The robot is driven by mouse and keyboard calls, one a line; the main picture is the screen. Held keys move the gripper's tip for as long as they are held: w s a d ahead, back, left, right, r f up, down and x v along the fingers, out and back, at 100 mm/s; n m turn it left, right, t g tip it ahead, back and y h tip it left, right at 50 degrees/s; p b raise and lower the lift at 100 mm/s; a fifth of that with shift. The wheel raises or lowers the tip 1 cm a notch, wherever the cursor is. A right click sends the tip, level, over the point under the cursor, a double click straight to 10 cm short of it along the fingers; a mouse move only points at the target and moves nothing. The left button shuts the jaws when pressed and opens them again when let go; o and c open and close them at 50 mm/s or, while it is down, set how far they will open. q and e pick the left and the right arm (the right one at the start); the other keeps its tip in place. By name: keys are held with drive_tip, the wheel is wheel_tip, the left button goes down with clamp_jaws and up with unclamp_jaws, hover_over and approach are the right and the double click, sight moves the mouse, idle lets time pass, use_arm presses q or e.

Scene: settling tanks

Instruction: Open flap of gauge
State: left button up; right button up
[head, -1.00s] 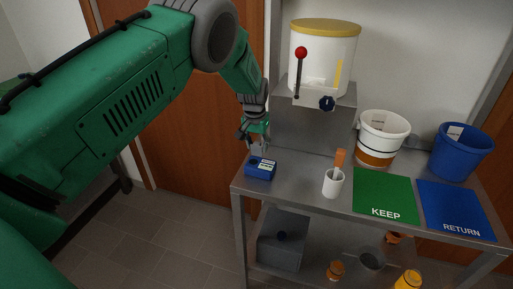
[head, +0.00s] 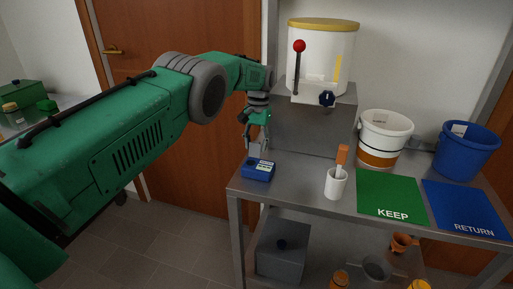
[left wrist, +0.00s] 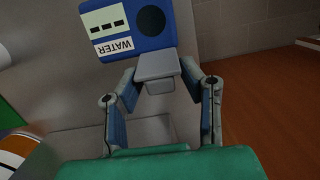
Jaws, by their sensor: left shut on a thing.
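The gauge (head: 258,170) is a small blue box on the left end of the grey metal table. In the left wrist view the gauge (left wrist: 168,37) shows a white WATER label with dark windows and a dark round spot. A light grey flap (left wrist: 158,66) sticks out from its edge, between my fingers. My left gripper (head: 257,150) is above the gauge in the head view. In the left wrist view my left gripper (left wrist: 160,78) is shut on the flap, one finger on each side. How far the flap is tilted is hard to tell. My right gripper is not in view.
A white cup (head: 335,184) with an orange-handled tool stands right of the gauge. Further right are a green KEEP mat (head: 385,190), a blue RETURN mat (head: 462,205), a white bucket (head: 383,125) and a blue bucket (head: 470,140). A white dispenser (head: 320,60) stands behind on a grey block.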

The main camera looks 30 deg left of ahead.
use_arm(q)
drive_tip(key=shift+s+f, duration=0.1)
drive_tip(key=shift+f, duration=0.15)
drive_tip(key=o, duration=0.9)
drive_tip(key=shift+w, duration=0.2)
drive_tip(key=shift+a+r, duration=0.1)
drive_tip(key=shift+r, duration=0.3)
wheel_tip(320, 180, up, 9)
drive_tip(key=shift+w+f, duration=0.15)
